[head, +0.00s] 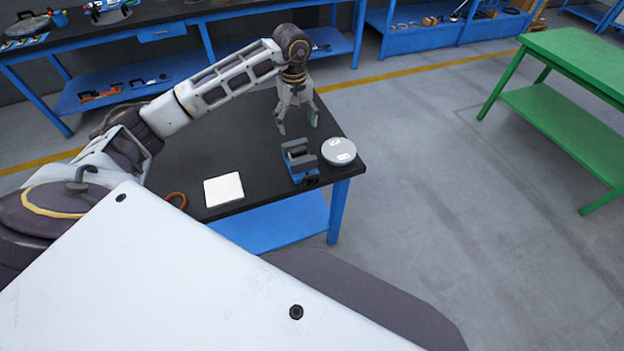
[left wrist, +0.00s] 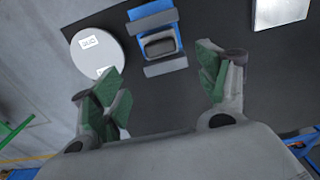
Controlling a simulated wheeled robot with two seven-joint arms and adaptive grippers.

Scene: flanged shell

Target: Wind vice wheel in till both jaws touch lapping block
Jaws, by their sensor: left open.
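The vice (head: 300,168) stands near the right end of the black bench, with a blue body and grey jaws. In the left wrist view, the vice (left wrist: 139,32) has a dark grey block (left wrist: 160,46) between its two jaw bars. I cannot tell whether both jaws touch it. A small dark part at the vice's front in the head view may be the wheel; it is too small to tell. My left gripper (head: 298,127) is open and empty, fingers down, behind the vice. Its green-padded fingers (left wrist: 160,88) are spread apart, clear of the vice. My right gripper is out of view.
A round grey disc (head: 339,151) with white labels lies right beside the vice. A white square plate (head: 223,190) and an orange ring (head: 176,199) lie to the left. A green table (head: 575,55) stands apart at right. Bare bench top lies between plate and gripper.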

